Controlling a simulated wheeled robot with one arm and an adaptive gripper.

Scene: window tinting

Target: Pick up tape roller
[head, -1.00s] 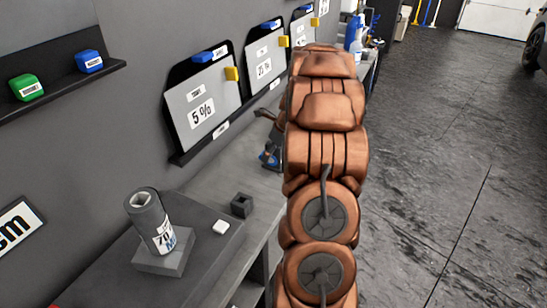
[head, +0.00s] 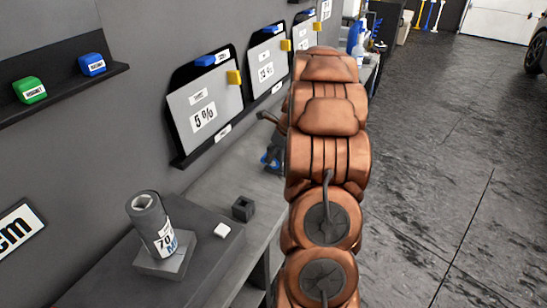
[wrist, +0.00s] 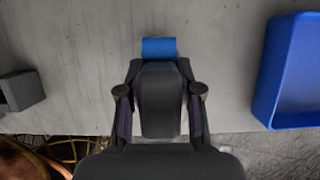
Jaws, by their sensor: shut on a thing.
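My gripper (wrist: 159,68) is shut on a small blue piece, taken as the tape roller (wrist: 159,48), at its fingertips in the wrist view. Only the blue end shows past the dark fingers; the rest is hidden. In the head view my gripper (head: 274,143) shows partly behind my copper-coloured arm, low over the grey bench, with a bit of blue (head: 266,160) at its tip. I cannot tell whether the roller touches the bench.
A blue tray (wrist: 262,98) lies right of the gripper and a dark block (wrist: 22,90) left. A grey roll (head: 149,222) stands in a holder on the near bench. A dark cube (head: 243,208) and a white block (head: 222,231) are close by. Tint panels (head: 204,105) line the wall.

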